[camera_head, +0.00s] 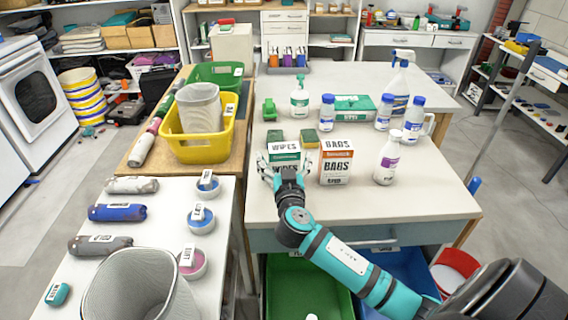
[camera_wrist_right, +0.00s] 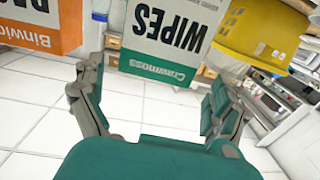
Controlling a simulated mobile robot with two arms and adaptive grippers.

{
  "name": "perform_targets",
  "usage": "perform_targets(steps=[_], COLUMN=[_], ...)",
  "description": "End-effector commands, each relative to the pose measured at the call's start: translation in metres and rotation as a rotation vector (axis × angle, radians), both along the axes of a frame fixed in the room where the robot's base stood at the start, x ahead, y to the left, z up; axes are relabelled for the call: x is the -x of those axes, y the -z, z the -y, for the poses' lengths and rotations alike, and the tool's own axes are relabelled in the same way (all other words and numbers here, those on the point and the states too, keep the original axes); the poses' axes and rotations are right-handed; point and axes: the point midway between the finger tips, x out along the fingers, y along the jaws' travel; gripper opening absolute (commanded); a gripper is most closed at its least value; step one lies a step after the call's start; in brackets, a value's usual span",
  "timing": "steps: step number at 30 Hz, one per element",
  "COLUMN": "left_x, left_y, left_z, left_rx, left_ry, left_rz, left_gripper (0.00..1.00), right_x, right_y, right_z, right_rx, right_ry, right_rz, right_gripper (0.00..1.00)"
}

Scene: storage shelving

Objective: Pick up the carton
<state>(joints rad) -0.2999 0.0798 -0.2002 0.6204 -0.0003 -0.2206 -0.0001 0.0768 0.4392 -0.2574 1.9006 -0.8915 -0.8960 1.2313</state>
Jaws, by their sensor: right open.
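A white and green carton marked WIPES (camera_head: 284,150) stands on the white table; it shows large and inverted in the right wrist view (camera_wrist_right: 172,35). My right gripper (camera_head: 284,172) is at its near side, with its fingers apart and partly hiding its lower front. In the right wrist view my right gripper (camera_wrist_right: 150,95) is open and the carton shows beyond and between the fingertips; I cannot tell whether they touch it. A white and orange carton (camera_head: 336,162) stands just to the right. My left gripper is not in view.
A white bottle with a purple label (camera_head: 387,160) stands farther right. Sponges (camera_head: 309,137), blue-capped bottles (camera_head: 327,113) and a green box (camera_head: 354,107) are behind. A yellow bin (camera_head: 185,146) stands on the left table. The table's front is clear.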

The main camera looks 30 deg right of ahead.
Motion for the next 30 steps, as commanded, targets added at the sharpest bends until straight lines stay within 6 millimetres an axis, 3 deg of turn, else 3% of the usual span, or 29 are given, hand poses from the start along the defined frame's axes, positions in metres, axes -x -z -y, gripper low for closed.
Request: perform_targets(steps=[3,8,17,24,30], left_x=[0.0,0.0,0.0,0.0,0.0], left_y=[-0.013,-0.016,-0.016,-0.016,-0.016], left_z=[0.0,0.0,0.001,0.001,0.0], left_rx=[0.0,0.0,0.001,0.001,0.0], left_ry=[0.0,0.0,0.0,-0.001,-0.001], left_rz=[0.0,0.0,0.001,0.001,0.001], left_gripper=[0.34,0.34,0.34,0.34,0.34], right_x=[-0.015,-0.033,-0.036,-0.036,-0.036], right_y=[-0.007,-0.004,-0.001,-0.001,-0.001], right_z=[0.013,0.022,0.024,0.024,0.024], right_rx=[0.008,0.004,0.001,0.001,0.001], right_ry=[0.002,0.001,0.001,0.001,0.001], right_rz=[-0.001,0.0,0.0,0.0,0.0], right_gripper=[1.0,1.0,1.0,0.69,0.65])
